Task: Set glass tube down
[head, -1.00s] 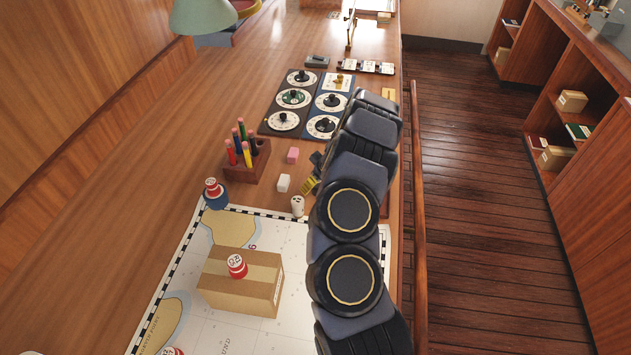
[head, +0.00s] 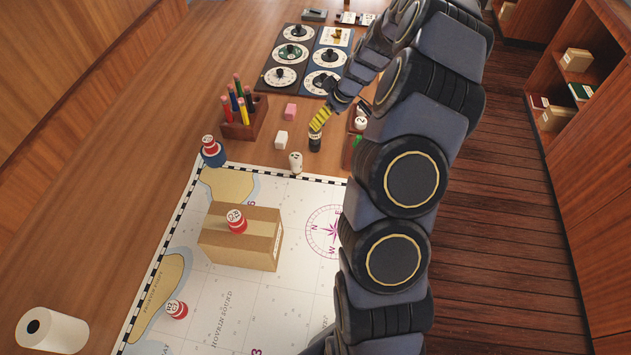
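My gripper (head: 319,118), with yellow-and-black striped fingertips, points down over the wooden desk, just beyond the chart's top edge. A small dark cylinder with a pale band (head: 315,142) stands directly below the fingertips. I cannot tell whether they touch it or whether it is the glass tube. No clearly transparent tube shows; my arm hides part of the desk to the right. The fingers are too small in view to show whether they are open or shut.
A white bottle-like piece (head: 295,162), a white block (head: 281,139) and a pink block (head: 290,111) stand close by. A pencil holder (head: 245,124) is to the left. A cardboard box (head: 240,240) with a red-and-white piece (head: 236,221) rests on the chart (head: 210,310). Dial panels (head: 301,60) lie beyond.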

